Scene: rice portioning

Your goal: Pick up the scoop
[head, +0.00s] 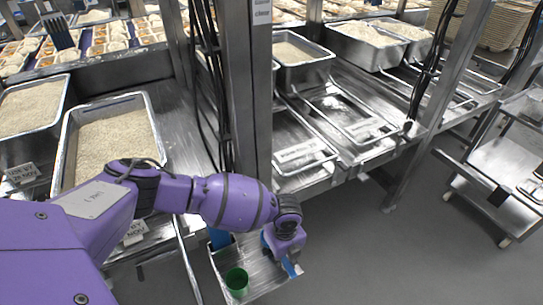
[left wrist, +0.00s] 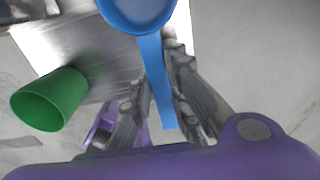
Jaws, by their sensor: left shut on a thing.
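My left gripper (head: 282,254) is over the small metal shelf at the bottom centre of the head view. In the left wrist view, its fingers (left wrist: 160,98) are shut on the flat blue handle of the scoop (left wrist: 156,72). The scoop's round blue bowl lies beyond the fingertips, cut off by the top edge. In the head view, a bit of the blue handle (head: 290,267) shows by the gripper; the rest is mostly hidden. My right gripper is not in view.
A green cup (head: 237,284) is left of the gripper and also shows in the left wrist view (left wrist: 50,98). A blue item (head: 220,239) shows behind my arm. The small metal shelf (head: 262,277) is below. Rice bins (head: 67,165) stand at left; a metal post (head: 250,100) rises centrally.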

